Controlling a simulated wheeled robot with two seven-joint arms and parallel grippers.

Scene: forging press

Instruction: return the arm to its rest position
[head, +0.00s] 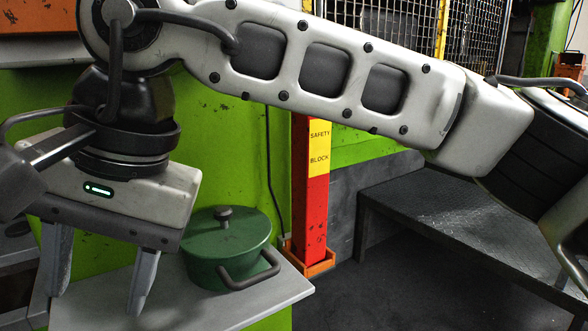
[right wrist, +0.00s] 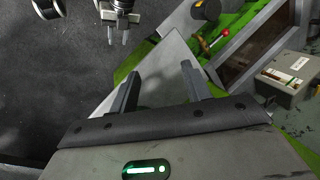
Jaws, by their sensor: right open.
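My right arm reaches across the top of the head view from the right. Its gripper (head: 93,300) is at the lower left, pointing down, with its two fingers wide apart and nothing visible between them. In the right wrist view the same gripper (right wrist: 156,82) also shows spread, empty fingers above a grey surface. Another gripper, apparently my left one (right wrist: 118,30), appears small at the top of the right wrist view; its jaw state is unclear. My left gripper does not show in the head view.
A green lidded pot (head: 228,250) stands on a grey shelf (head: 290,288), just right of my right gripper. A red safety block post (head: 311,210) stands behind. A dark metal platform (head: 450,205) lies at right. The right wrist view shows a grey box (right wrist: 288,80).

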